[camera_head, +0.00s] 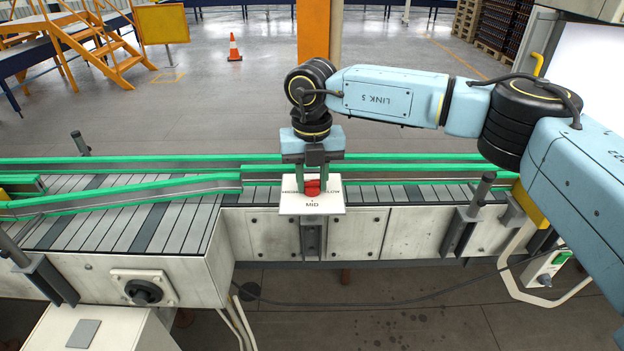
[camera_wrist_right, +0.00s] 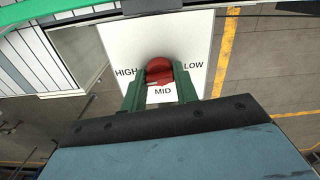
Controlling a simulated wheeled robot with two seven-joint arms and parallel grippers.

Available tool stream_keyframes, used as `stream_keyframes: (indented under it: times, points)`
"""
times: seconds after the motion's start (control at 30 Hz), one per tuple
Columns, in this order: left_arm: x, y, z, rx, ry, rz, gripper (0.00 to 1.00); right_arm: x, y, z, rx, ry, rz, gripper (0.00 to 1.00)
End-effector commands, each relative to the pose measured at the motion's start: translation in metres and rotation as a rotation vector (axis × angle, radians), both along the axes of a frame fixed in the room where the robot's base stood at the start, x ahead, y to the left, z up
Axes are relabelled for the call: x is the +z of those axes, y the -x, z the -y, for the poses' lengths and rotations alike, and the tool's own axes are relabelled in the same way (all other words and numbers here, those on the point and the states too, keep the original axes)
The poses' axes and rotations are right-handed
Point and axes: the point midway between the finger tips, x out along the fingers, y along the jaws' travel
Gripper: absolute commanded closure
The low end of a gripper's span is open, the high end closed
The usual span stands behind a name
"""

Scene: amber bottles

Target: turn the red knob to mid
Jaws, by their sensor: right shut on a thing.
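The red knob (camera_head: 312,187) sits on a white panel (camera_head: 312,208) marked HIGH, LOW and MID, mounted at the conveyor's near side. My right gripper (camera_head: 313,180) reaches down from above, its green fingers one on each side of the knob and shut on it. In the right wrist view the knob (camera_wrist_right: 160,72) shows between the fingertips, with HIGH to its left, LOW to its right and MID below. A small white mark shows on the knob's lower part, towards MID and slightly left. My left gripper is not in view.
The conveyor (camera_head: 150,222) with green rails runs across the view behind and beside the panel. A black rotary switch (camera_head: 144,291) is on its front at the left. Metal posts (camera_head: 470,215) stand on the right. An orange cone (camera_head: 234,48) stands far back on open floor.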

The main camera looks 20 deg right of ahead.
Motion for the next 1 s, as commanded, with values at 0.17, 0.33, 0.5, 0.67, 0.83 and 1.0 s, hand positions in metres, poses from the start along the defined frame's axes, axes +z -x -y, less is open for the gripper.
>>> stream_keyframes:
  times: [0.17,0.33,0.5,0.67,0.83,1.0]
  points:
    - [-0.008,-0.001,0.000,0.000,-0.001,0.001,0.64,-0.001,0.000,0.000,0.137,-0.001,0.001,0.93]
    - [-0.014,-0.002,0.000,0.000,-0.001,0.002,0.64,-0.001,0.000,0.000,0.297,-0.001,0.001,0.93]
    - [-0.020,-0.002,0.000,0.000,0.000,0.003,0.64,-0.001,0.000,0.000,0.458,-0.002,0.001,0.93]
    - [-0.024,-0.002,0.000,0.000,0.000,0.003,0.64,-0.001,0.000,0.000,0.610,-0.001,0.000,0.93]
    - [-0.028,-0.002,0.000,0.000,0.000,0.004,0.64,0.000,0.000,0.000,0.772,-0.001,0.002,0.93]
    - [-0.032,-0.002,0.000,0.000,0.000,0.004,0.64,0.000,0.000,0.000,0.933,0.000,0.001,0.93]
